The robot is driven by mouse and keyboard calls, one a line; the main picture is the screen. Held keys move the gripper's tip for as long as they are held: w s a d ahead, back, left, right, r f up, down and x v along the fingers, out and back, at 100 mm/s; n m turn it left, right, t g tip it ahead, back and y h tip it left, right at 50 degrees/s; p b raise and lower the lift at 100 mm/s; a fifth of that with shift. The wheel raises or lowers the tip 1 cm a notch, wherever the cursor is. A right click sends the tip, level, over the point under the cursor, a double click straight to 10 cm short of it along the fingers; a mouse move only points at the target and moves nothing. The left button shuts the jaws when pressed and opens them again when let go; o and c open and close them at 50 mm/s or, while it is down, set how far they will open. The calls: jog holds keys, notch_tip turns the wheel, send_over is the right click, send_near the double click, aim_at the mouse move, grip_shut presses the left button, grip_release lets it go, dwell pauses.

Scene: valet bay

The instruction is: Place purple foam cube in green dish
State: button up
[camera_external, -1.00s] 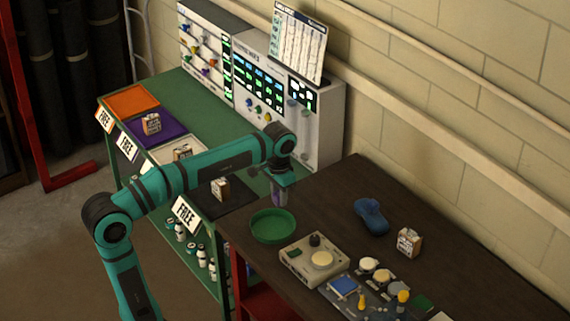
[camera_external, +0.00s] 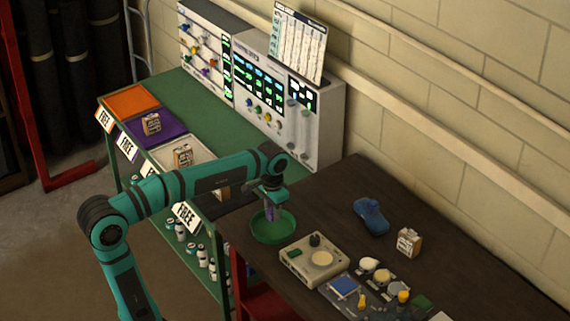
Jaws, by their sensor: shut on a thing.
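The green dish (camera_external: 273,238) sits on the near left part of the dark table. My gripper (camera_external: 271,211) points down over the dish and is shut on the purple foam cube (camera_external: 270,214). Only a small purple patch of the cube shows between the fingers. The cube is over the inside of the dish; I cannot tell whether it touches the bottom.
A beige device (camera_external: 314,260) with a black knob stands close to the dish's right. A blue object (camera_external: 371,216) and a small labelled box (camera_external: 409,241) lie farther right. A green bench (camera_external: 205,108) with coloured trays and panels is behind left.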

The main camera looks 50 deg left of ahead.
jog(key=shift+f, duration=2.15)
jog(key=o, duration=1)
jog(key=shift+r, duration=3.55)
jog(key=shift+s, duration=0.1)
